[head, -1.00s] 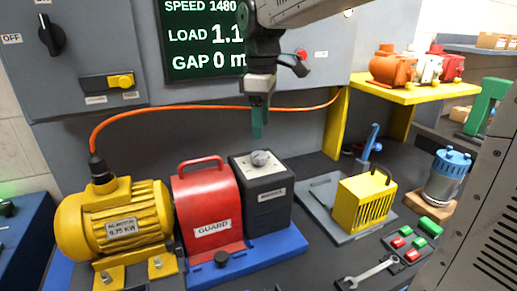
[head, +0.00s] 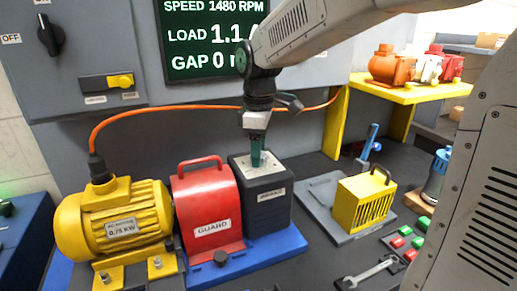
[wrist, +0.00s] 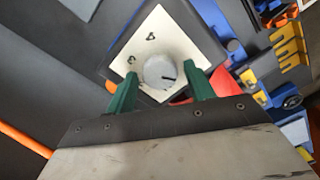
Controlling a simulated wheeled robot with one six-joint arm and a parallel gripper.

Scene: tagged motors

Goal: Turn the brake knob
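The brake box (head: 262,208) is a dark block on the blue base, right of the red guard. Its grey round knob (wrist: 160,71) sits on a pale square plate (wrist: 150,32) with small printed marks. The knob's dark pointer line points right in the wrist view. My gripper (head: 257,164) points down just above the box top. In the wrist view its two green fingers stand open on either side of the knob, with a small gap at each side. In the head view the fingers hide the knob.
The red guard (head: 207,212) with its handle stands close left of the brake box, beside the yellow motor (head: 112,225). An orange cable (head: 190,107) runs behind. A yellow slotted box (head: 365,203) stands to the right. A wrench (head: 369,274) lies in front.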

